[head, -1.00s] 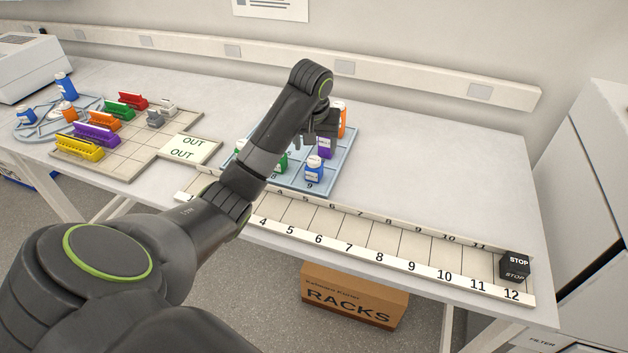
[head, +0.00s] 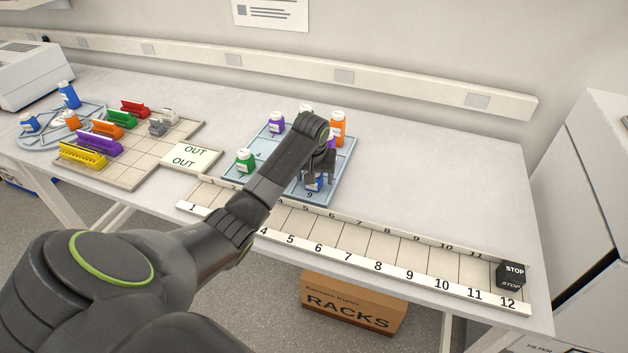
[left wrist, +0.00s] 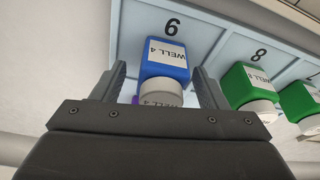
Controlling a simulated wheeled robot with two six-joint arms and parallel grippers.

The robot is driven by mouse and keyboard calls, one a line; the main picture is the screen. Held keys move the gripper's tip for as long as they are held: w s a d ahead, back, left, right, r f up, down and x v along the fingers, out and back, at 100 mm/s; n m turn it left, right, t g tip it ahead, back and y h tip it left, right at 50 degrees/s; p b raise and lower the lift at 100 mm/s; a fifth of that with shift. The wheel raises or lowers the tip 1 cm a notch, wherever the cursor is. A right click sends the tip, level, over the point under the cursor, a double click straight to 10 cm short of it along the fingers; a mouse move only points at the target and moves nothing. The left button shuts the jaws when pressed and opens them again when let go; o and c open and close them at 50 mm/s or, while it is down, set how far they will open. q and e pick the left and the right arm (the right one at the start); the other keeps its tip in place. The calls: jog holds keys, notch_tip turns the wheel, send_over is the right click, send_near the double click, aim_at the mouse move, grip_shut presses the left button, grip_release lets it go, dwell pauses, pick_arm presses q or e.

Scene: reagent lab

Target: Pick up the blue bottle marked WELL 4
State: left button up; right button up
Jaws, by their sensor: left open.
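The blue bottle marked WELL 4 (left wrist: 167,62) has a white cap and stands in the compartment numbered 9 of the light blue tray (head: 337,182). In the left wrist view my left gripper (left wrist: 160,90) is open, with one finger on each side of the bottle's cap end. I see gaps between the fingers and the bottle. My right gripper is not in view.
A green bottle (left wrist: 251,85) stands in compartment 8 beside it. An orange bottle (head: 337,128), a purple bottle (head: 276,123) and another green bottle (head: 245,161) stand in the tray. The numbered track (head: 380,243) runs in front, with a STOP block (head: 512,275).

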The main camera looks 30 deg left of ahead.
pick_arm(q)
jog(key=c, duration=1.2)
